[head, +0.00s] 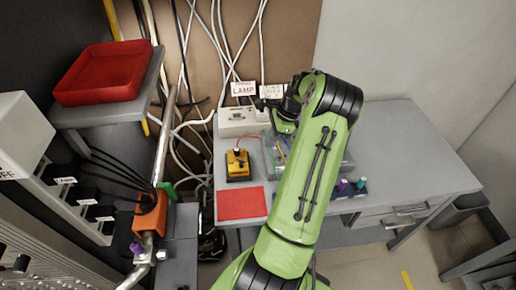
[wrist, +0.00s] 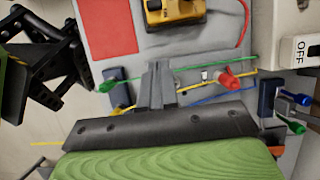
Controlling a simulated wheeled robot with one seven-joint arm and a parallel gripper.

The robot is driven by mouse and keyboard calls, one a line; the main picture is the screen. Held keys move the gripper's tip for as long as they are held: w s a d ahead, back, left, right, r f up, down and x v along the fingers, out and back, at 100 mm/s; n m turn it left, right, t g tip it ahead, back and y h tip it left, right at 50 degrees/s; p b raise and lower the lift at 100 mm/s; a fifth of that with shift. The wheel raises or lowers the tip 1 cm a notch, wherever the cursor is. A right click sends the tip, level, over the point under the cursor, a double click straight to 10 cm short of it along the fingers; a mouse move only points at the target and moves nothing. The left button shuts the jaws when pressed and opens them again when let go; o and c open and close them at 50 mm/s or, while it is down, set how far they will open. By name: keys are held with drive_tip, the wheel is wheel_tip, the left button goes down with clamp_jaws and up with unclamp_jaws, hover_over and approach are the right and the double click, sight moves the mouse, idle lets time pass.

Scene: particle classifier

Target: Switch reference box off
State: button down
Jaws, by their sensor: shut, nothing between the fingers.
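A white box (head: 243,121) stands at the back of the grey desk, with paper labels behind it, one reading LAMP. In the wrist view, a white switch marked OFF (wrist: 300,50) sits at the right edge, on a pale housing cut by the frame. I cannot tell for certain which box is the reference box. My gripper (wrist: 157,72) is shut and empty, with its fingertips together, left of the OFF switch and apart from it. In the head view my green arm largely hides the gripper near the white box.
A yellow device (head: 237,163) with a red wire and a red sheet (head: 241,203) lie on the grey desk (head: 410,150). Coloured wires and a red knob (wrist: 228,80) show beyond my fingers. A red tray (head: 104,72) stands at left. The desk's right side is clear.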

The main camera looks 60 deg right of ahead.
sight(241, 164)
drive_tip(key=w+a+f, duration=0.1)
drive_tip(key=f, duration=0.1)
drive_tip(key=w+a+f, duration=0.2)
drive_tip(key=f, duration=0.1)
drive_tip(key=w+a+f+b, duration=0.1)
drive_tip(key=f, duration=0.2)
drive_tip(key=shift+w+a, duration=0.2)
drive_tip(key=shift+w, duration=0.2)
drive_tip(key=shift+w+a, duration=0.25)
drive_tip(key=shift+w, duration=0.05)
